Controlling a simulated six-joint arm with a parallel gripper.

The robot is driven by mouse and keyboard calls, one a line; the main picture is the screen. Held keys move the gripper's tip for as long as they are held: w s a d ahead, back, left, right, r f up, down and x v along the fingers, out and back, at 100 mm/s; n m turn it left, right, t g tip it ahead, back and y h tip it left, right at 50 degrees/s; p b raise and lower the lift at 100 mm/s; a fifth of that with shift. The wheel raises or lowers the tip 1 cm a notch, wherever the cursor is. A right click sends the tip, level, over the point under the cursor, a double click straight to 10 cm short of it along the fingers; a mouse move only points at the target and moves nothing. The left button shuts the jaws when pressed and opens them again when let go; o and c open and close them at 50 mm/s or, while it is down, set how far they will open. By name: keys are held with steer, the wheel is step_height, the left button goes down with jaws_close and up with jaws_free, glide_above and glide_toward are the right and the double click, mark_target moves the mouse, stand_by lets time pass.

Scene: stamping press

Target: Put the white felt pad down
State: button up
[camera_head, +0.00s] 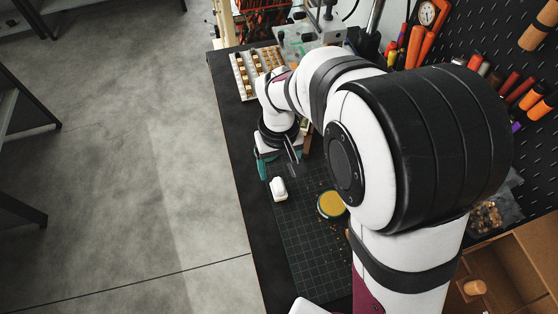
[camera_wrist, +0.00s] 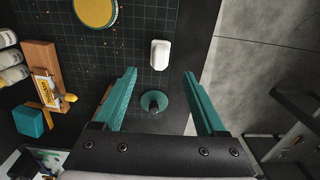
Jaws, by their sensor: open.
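The white felt pad (camera_head: 278,188) is a small, pale, rounded block. It lies on the dark gridded cutting mat (camera_head: 300,232), close to the mat's left edge. In the wrist view the pad (camera_wrist: 160,54) lies just beyond the fingertips, in line with the gap between them. My gripper (camera_wrist: 160,73) has two teal fingers spread wide apart, with nothing held between them. In the head view my gripper (camera_head: 278,163) is just behind the pad, partly hidden by my arm.
A round yellow-topped tin (camera_head: 331,205) sits on the mat. A teal disc with a dark knob (camera_wrist: 153,102) shows between the fingers. A wooden block (camera_wrist: 40,58), a blue-green block (camera_wrist: 29,120) and white bottles (camera_wrist: 8,57) stand left. The bench edge drops to floor at right there.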

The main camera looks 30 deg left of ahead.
steer(key=s+d+r+m, duration=0.1)
steer(key=d+r+m, duration=0.4)
steer(key=d+r, duration=0.55)
steer(key=s+d+m+y, duration=0.1)
steer(key=s+d+m, duration=0.8)
steer(key=s+d, duration=0.3)
steer(key=shift+s+d+m+y, duration=0.3)
steer(key=shift+s+d+y, duration=0.1)
steer(key=shift+d, duration=0.1)
steer(key=shift+w, duration=0.1)
steer(key=shift+c, duration=0.5)
